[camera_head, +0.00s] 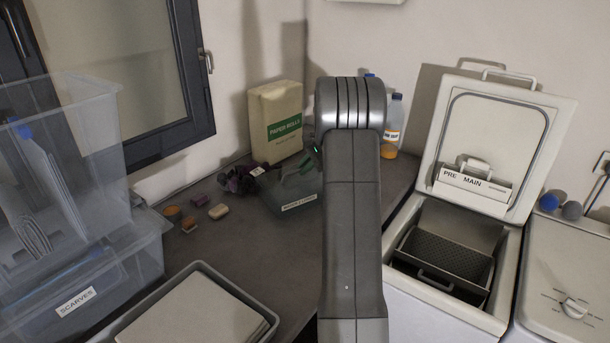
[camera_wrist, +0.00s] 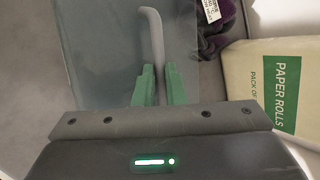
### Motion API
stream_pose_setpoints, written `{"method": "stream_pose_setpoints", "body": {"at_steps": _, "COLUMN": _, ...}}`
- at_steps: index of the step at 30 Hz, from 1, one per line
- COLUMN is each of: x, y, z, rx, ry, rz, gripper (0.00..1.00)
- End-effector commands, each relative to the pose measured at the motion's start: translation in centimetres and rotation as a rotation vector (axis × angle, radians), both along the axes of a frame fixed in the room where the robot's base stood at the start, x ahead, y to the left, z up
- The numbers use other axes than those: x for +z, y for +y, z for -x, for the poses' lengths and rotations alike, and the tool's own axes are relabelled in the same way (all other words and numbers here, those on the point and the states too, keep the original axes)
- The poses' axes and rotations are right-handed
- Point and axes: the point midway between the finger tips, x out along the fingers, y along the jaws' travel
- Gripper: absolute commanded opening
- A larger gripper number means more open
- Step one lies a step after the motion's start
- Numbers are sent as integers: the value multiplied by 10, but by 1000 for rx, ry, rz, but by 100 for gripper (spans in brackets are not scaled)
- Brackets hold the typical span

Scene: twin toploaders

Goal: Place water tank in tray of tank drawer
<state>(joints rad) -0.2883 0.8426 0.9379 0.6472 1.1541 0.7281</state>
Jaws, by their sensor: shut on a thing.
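The water tank (camera_head: 292,193) is a dark, see-through box with a small white label, on or just above the dark worktop; I cannot tell which. My gripper (camera_head: 316,152) is at its top, mostly hidden behind my arm. In the wrist view, the green fingers of my gripper (camera_wrist: 159,82) are shut on the tank's grey bent handle (camera_wrist: 152,32). My arm hides the tank's right side in the head view. I cannot pick out a tank drawer or its tray for certain.
Paper rolls (camera_head: 276,122) stand behind the tank, with a purple cloth (camera_head: 238,180) to its left. Bottles (camera_head: 394,118) stand behind my arm. A grey tray (camera_head: 268,318) with a pale flat top is in front. An open toploader (camera_head: 437,292) stands at right, clear bins (camera_head: 75,262) at left.

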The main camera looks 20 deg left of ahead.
Motion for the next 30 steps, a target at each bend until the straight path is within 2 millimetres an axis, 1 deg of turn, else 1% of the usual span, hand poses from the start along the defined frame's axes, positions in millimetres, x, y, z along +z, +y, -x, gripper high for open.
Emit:
{"method": "stream_pose_setpoints", "body": {"at_steps": 6, "x": -29, "y": -1, "z": 0, "rx": 0, "ry": 3, "rz": 1, "gripper": 0}}
{"method": "stream_pose_setpoints", "body": {"at_steps": 17, "x": -34, "y": 0, "z": 0, "rx": -1, "ry": -1, "rz": 1, "gripper": 0}}
{"method": "stream_pose_setpoints", "body": {"at_steps": 18, "x": -34, "y": 0, "z": 0, "rx": -1, "ry": 0, "rz": 1, "gripper": 16}}
{"method": "stream_pose_setpoints", "body": {"at_steps": 20, "x": -34, "y": -1, "z": 0, "rx": -1, "ry": 0, "rz": 1, "gripper": 28}}
{"method": "stream_pose_setpoints", "body": {"at_steps": 21, "x": -34, "y": 0, "z": 0, "rx": -1, "ry": 0, "rz": 1, "gripper": 32}}
{"method": "stream_pose_setpoints", "body": {"at_steps": 30, "x": -31, "y": 0, "z": 0, "rx": -1, "ry": 0, "rz": 1, "gripper": 32}}
